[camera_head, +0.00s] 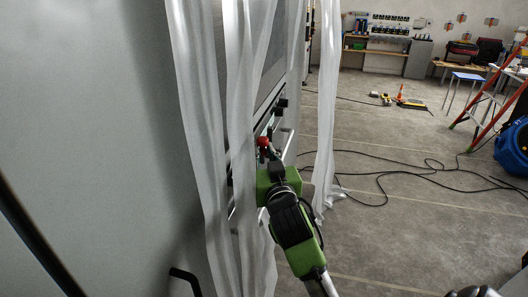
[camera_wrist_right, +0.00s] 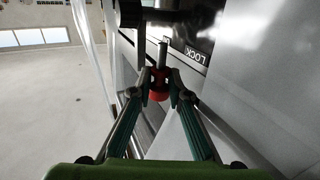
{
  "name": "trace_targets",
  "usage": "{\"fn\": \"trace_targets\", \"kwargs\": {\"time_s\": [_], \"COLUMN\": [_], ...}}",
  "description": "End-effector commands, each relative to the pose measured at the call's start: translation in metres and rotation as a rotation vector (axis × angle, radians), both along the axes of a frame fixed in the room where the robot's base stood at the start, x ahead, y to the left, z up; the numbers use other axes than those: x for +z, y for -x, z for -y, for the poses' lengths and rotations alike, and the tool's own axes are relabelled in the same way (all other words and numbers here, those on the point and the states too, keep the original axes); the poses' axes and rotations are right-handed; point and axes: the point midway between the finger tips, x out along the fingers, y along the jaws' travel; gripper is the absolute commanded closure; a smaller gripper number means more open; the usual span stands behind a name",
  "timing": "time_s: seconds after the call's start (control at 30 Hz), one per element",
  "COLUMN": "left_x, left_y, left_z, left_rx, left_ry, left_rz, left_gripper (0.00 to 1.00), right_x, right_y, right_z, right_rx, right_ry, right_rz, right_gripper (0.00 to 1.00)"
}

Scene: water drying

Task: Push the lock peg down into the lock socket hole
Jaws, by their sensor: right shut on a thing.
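The lock peg (camera_wrist_right: 158,88) has a red head and a thin metal shaft (camera_wrist_right: 163,54). My right gripper (camera_wrist_right: 160,76) is shut on the red head, and the shaft extends beyond the fingertips toward a black fitting (camera_wrist_right: 178,17) beside a "LOCK" label (camera_wrist_right: 195,55). Whether the shaft tip is in a hole cannot be told; I cannot make out the socket hole. In the head view, the red peg head (camera_head: 263,142) shows just above my right gripper (camera_head: 267,163), close to the cabinet front. My left gripper is not in view.
Translucent plastic strips (camera_head: 203,130) hang around the right arm, with another strip (camera_head: 326,110) to its right. A grey panel (camera_head: 90,120) fills the left. Black cables (camera_head: 385,175) lie on the open floor. A red ladder (camera_head: 490,100) and blue machine (camera_head: 513,148) stand far right.

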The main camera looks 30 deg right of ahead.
Motion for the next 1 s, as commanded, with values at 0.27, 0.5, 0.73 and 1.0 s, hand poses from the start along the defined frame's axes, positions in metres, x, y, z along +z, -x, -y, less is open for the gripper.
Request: {"fn": "trace_targets", "kwargs": {"time_s": [0.27,0.5,0.73,1.0], "left_x": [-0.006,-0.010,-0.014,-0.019], "left_y": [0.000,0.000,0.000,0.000], "left_z": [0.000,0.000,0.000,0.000], "left_rx": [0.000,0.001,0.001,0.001], "left_ry": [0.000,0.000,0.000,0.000], "left_rz": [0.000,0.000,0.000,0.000], "left_gripper": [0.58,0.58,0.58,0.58], "right_x": [-0.008,-0.014,-0.020,-0.027], "right_y": [0.000,0.000,0.000,0.000], "right_z": [0.000,0.000,0.000,0.000], "right_rx": [0.000,0.000,0.000,0.000], "right_ry": [0.000,0.000,0.000,-0.001], "right_rz": [0.000,0.000,-0.001,0.000], "right_gripper": [1.00,1.00,1.00,1.00]}}
